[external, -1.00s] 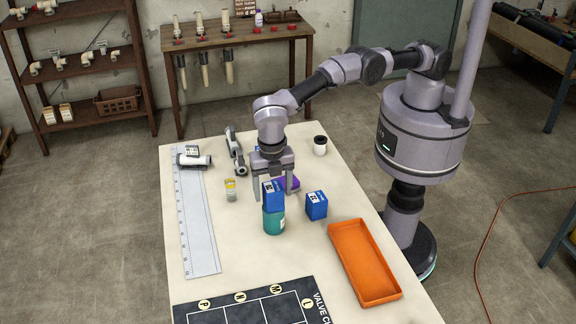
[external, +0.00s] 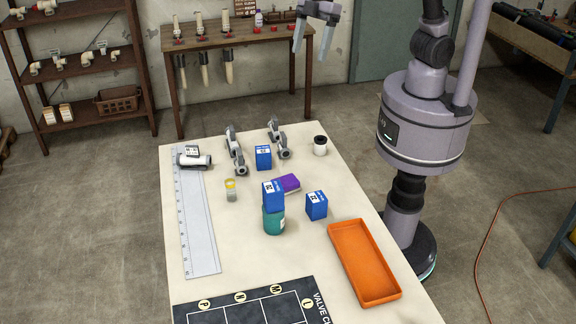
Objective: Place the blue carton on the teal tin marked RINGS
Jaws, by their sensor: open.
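A blue carton (external: 273,194) sits upright on top of the teal tin (external: 274,222) near the middle of the table. The tin's marking cannot be read from here. Two more blue cartons stand on the table: one (external: 263,157) behind, and one (external: 316,205) to the right of the tin. My gripper (external: 312,50) is open and empty, high above and beyond the far end of the table, well away from the tin and the cartons.
A purple box (external: 290,183) lies just behind the tin. An orange tray (external: 364,263) is at front right, a long ruler (external: 197,220) at left. A small yellow-lidded jar (external: 230,191), grey pipe valves (external: 235,150) and a white cup with dark top (external: 320,146) stand farther back.

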